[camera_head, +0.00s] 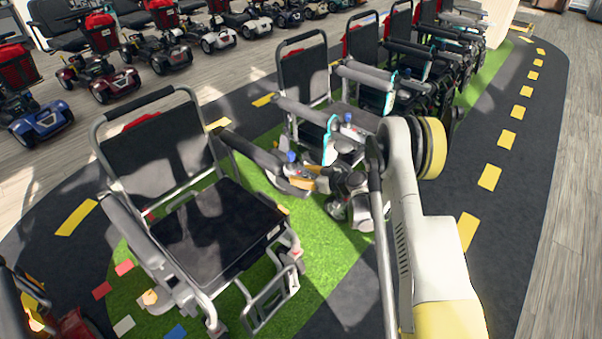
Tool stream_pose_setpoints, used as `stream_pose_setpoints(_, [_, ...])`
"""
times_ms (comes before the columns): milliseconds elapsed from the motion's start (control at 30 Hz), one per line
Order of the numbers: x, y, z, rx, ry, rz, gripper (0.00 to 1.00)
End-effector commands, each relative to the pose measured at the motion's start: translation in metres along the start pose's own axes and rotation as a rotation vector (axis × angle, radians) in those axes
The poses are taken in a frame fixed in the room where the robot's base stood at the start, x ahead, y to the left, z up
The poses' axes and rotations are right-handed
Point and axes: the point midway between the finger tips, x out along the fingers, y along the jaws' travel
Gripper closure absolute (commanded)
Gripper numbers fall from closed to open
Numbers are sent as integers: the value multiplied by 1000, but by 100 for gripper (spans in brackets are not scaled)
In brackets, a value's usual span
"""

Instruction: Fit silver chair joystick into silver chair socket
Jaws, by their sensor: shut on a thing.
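The silver chair (215,237) is the nearest wheelchair, with a silver frame, black seat and black backrest. Its far armrest (248,150) runs toward my gripper. My gripper (300,181) is at the front end of that armrest, shut on a small dark joystick with a blue knob (291,157). The joystick looks upright and close to the armrest end. The silver chair socket is hidden or too small to make out there, so I cannot tell whether the joystick touches it or is seated in it.
A second wheelchair (306,78) with its own blue-knobbed joystick (347,118) stands just behind my gripper. More wheelchairs line up toward the back right. Scooters (95,65) stand in rows at the upper left. The dark floor with yellow dashes (490,177) at right is clear.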

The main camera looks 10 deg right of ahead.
Motion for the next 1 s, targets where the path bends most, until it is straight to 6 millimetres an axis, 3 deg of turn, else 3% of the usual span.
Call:
stream_pose_setpoints(467, [6,0,14,1,1,0,92])
stream_pose_setpoints(1000, [7,0,16,1,1,0,92])
